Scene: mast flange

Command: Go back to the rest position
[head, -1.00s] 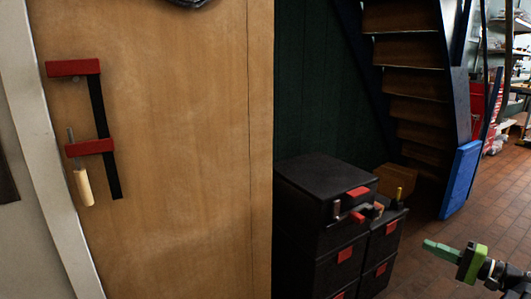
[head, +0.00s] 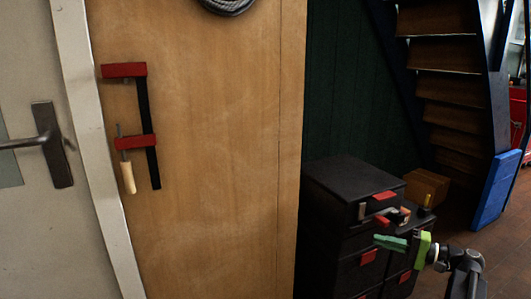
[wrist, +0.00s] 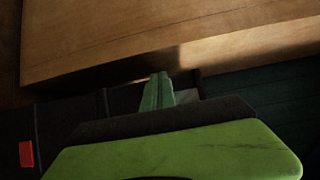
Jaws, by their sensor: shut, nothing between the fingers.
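My gripper (head: 391,243) is at the lower right of the head view, with green fingers shut together and nothing between them. It points left, in front of the black drawer cabinets in the picture. In the wrist view the closed fingers (wrist: 157,92) stick up beyond the bright green gripper body, with wood panelling and dark surfaces behind.
Black drawer cabinets (head: 345,190) with red labels stand right of the wooden panel (head: 215,150); small tools lie on top. A red clamp (head: 125,70) hangs on the panel. A door handle (head: 48,143) is at left. Stairs (head: 445,90) and a blue panel (head: 495,190) are at right.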

